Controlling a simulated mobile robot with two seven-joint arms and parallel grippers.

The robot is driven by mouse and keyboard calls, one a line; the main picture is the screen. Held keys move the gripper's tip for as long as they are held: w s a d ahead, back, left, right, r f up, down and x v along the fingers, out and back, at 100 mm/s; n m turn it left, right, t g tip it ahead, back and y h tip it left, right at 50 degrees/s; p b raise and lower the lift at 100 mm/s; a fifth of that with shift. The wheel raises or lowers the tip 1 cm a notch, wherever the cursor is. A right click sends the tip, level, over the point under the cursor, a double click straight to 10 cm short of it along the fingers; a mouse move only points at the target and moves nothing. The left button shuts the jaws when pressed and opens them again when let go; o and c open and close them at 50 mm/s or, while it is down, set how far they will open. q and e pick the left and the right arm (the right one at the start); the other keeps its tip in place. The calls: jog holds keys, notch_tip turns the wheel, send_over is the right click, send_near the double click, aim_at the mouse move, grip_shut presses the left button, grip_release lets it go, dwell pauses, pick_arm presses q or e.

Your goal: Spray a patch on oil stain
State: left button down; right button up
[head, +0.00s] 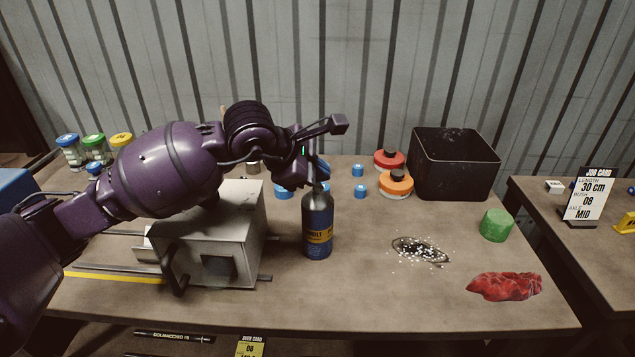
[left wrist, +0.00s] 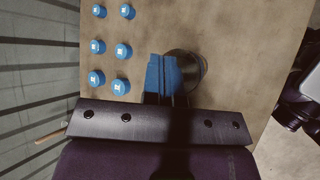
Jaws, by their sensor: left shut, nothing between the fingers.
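A dark oil stain (head: 420,250) lies on the workbench right of centre, with white specks scattered over and around it. My right gripper is in neither view.
A metal crimper (head: 240,225) stands left of the bottle. Blue caps (head: 358,170), red (head: 389,160) and orange (head: 397,184) round containers and a black bin (head: 455,165) are behind. The front middle is clear.

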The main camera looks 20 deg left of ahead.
aim_at(318, 187)
pick_arm(q)
jog(key=shift+r, duration=0.85)
jog(key=shift+r+p, duration=0.5)
jog(key=shift+r, duration=0.2)
jog(key=shift+r+p, duration=0.35)
jog(key=shift+r, duration=0.95)
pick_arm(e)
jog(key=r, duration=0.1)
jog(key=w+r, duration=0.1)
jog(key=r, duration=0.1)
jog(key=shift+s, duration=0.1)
